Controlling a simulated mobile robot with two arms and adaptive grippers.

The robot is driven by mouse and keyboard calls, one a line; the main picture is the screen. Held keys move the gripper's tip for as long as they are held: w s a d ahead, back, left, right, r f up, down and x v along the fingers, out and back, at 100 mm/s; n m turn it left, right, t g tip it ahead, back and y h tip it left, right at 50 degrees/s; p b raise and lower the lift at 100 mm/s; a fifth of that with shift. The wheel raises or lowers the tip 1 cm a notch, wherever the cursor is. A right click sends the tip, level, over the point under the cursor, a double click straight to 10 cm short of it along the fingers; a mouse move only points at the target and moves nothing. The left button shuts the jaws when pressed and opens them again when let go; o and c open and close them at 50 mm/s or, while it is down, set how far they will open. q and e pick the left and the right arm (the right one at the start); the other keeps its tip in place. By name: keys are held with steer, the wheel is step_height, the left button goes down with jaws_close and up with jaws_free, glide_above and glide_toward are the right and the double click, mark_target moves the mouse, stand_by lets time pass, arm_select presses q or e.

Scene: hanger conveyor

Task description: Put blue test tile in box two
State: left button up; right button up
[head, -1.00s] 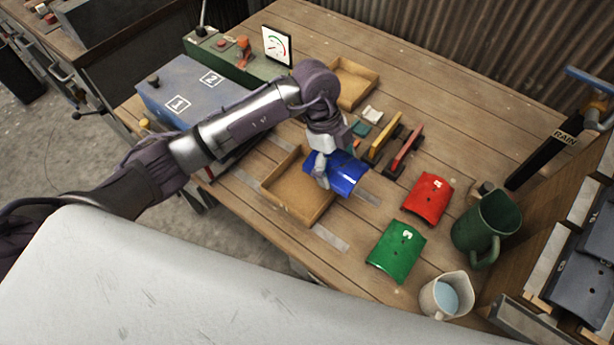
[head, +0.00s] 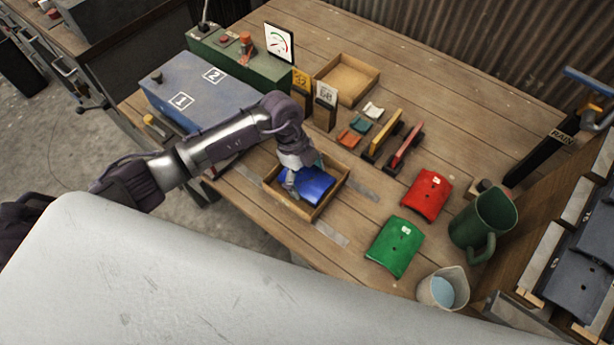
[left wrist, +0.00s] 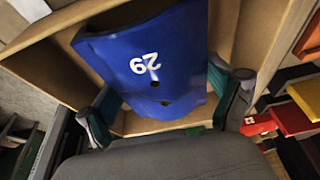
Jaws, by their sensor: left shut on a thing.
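The blue tile (head: 312,187), marked 29 in the left wrist view (left wrist: 160,52), is inside the near wooden tray (head: 331,199). My left gripper (head: 300,174) is shut on the tile, with a finger at each side of it in the left wrist view. The tile lies within the tray walls; whether it rests flat on the floor is hard to tell. A blue box (head: 197,98) with labels 1 and 2 on top stands at the left of the table. My right gripper is not in view.
A second wooden tray (head: 374,83) at the back looks empty. Red (head: 428,193) and green (head: 395,246) tiles lie right of the near tray. A green jug (head: 484,222) and a pale cup (head: 428,290) stand farther right. Small samples and yellow and red-handled tools lie behind.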

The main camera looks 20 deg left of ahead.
arm_select(q)
steer(key=o, duration=1)
steer(key=v, duration=1.2)
steer(key=shift+r+b, duration=0.1)
steer(key=shift+b, duration=0.3)
